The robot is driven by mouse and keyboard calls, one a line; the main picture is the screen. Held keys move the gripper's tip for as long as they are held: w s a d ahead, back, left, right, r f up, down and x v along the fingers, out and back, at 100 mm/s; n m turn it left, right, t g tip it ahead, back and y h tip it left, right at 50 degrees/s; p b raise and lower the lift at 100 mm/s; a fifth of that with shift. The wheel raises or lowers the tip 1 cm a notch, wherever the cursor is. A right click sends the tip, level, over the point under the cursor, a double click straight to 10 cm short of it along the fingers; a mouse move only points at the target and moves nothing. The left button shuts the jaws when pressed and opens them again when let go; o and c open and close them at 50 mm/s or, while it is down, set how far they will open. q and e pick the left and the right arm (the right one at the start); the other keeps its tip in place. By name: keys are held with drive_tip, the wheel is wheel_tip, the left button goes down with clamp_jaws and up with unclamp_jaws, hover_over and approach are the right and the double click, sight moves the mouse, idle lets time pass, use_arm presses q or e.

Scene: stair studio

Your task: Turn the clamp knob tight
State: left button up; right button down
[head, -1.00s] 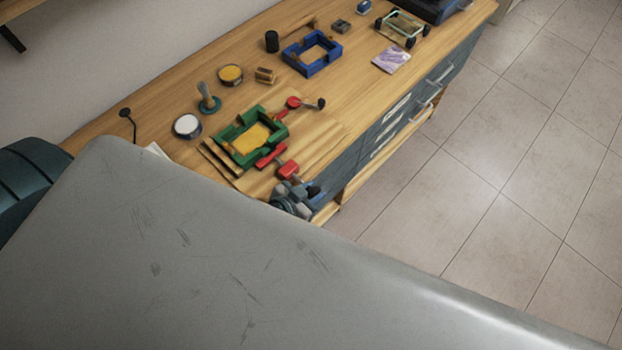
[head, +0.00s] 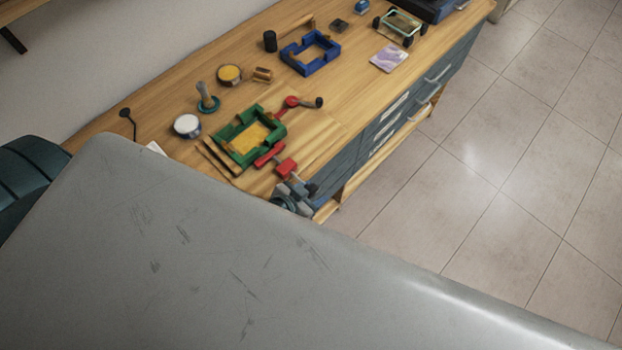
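A green frame (head: 225,132) with a yellow inside lies on a wooden board (head: 219,158) on the bench. A red clamp piece (head: 268,154) sits at its near right side, with a red block-like knob (head: 287,167) at the outer end. A second red piece (head: 291,102) with a dark-ended handle (head: 318,102) is at the frame's far right corner. My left gripper (head: 298,184), grey and dark, is just below the red knob near the bench edge. Whether its fingers touch the knob, or are open, I cannot tell. My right gripper is not in view.
A purple card (head: 388,58) lies near the front edge. Drawers (head: 400,105) face open floor.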

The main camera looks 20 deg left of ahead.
use_arm(q)
drive_tip(key=shift+w+a+r, duration=0.1)
drive_tip(key=shift+a, duration=0.05)
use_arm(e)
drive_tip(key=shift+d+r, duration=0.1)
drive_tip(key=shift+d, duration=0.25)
use_arm(q)
drive_tip(key=shift+s+a+r, duration=0.1)
drive_tip(key=shift+s+r, duration=0.05)
drive_tip(key=shift+s, duration=0.05)
drive_tip(key=b+v, duration=0.3)
drive_tip(key=v, duration=0.7)
drive_tip(key=shift+b, duration=0.3)
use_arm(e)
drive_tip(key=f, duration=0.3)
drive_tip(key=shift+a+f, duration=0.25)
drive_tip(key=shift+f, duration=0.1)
use_arm(q)
drive_tip(key=shift+s+a, duration=0.1)
